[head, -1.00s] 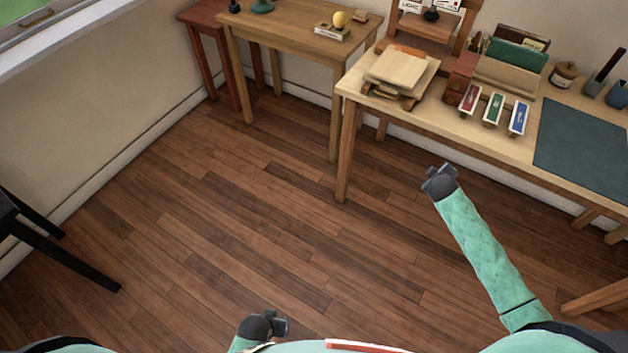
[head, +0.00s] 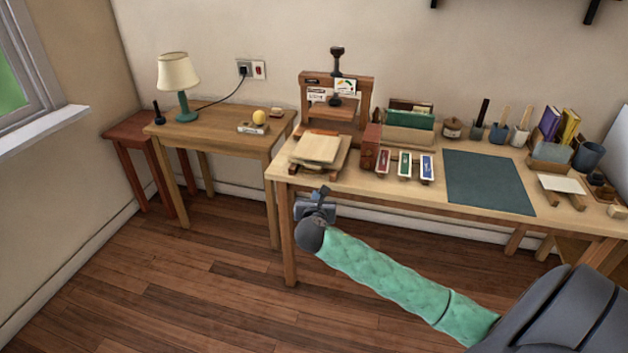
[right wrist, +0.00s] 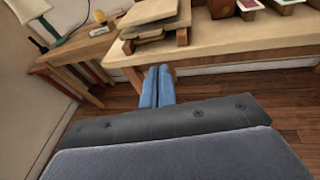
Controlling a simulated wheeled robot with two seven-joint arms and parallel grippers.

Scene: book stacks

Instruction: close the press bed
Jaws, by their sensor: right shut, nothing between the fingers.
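The wooden book press (head: 337,100) stands at the back left of the long workbench, with a dark screw handle on top. Its press bed (head: 318,148), with a pale board on top, sticks out in front of the frame towards the bench's front edge. The bed also shows at the top of the right wrist view (right wrist: 150,14). My right gripper (head: 320,195) is in front of the bench's front edge, below the bed and apart from it. Its fingers (right wrist: 159,72) are together and empty. My left gripper is not in view.
The workbench (head: 410,192) carries a red-brown block, several small labelled trays (head: 404,166), a file box and a dark green mat (head: 487,181). A side table (head: 215,128) with a lamp stands to the left. The floor in front is clear.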

